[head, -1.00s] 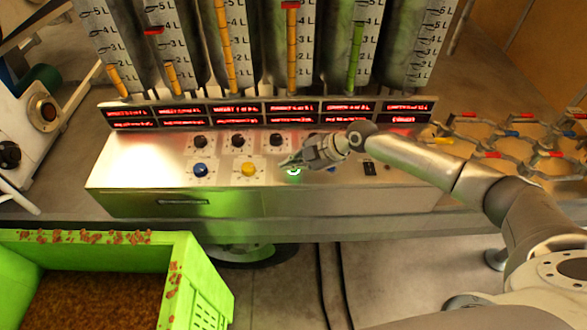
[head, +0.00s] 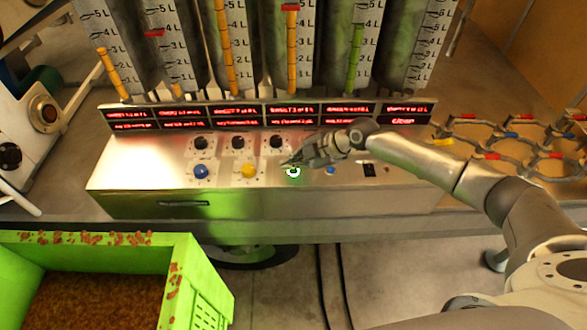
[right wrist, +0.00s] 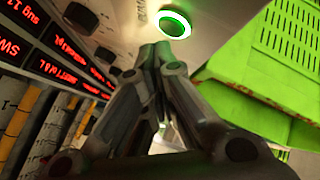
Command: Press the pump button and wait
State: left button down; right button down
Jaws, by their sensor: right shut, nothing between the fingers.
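A round button (head: 293,172) with a lit green ring is on the sloped metal panel (head: 130,178), likely the pump button; its label is not readable. It also shows in the right wrist view, as a bright green ring (right wrist: 174,23) just past the fingertips. My right gripper (head: 286,162) is shut and empty. Its fingertips are just above and behind the button in the head view, and they look apart from it. My left gripper is not in view.
Blue (head: 201,171) and yellow (head: 249,171) buttons and several black knobs (head: 239,142) are nearby. Red displays (head: 234,118) and marked tubes (head: 292,50) stand behind. A green crate (head: 205,290) is in front. A hexagonal rack (head: 500,147) is at right.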

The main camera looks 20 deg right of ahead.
jog(key=shift+r, duration=0.1)
jog(key=shift+r+p, duration=1.45)
jog(key=shift+r, duration=0.95)
notch_tip(320, 180, up, 10)
jog(key=p, duration=0.6)
send_over(293, 173)
jog(key=shift+a, duration=0.1)
